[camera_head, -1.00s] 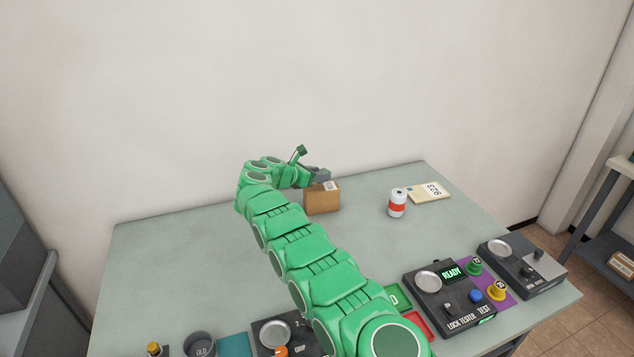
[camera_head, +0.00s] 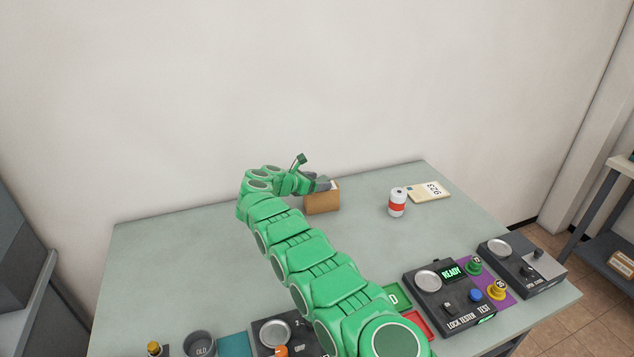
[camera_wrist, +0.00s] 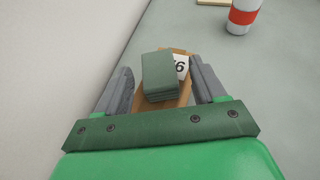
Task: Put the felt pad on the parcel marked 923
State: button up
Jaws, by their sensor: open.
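A thick grey-green pad with layered edges (camera_wrist: 158,76), which looks like the felt pad, lies on top of a brown cardboard box (camera_head: 322,203). The box's white label (camera_wrist: 182,67) shows a 6 and is partly covered by the pad. My gripper (camera_wrist: 162,75) is open, with one finger on each side of the pad and a gap to each. In the head view my gripper (camera_head: 323,184) is at the top of the box and hides the pad. The flat cream parcel marked 923 (camera_head: 416,189) lies on the table to the right.
A white can with a red band (camera_head: 397,203) stands between the box and the parcel. Lock-tester devices (camera_head: 448,297) and coloured knobs line the front right. A dark cup (camera_head: 199,343) stands at the front left. The table's middle right is clear.

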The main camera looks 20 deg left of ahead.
jog(key=shift+r, duration=0.1)
jog(key=shift+s+a+r, duration=0.2)
jog(key=shift+s+r, duration=0.05)
jog(key=shift+s, duration=0.1)
jog(key=v, duration=1.1)
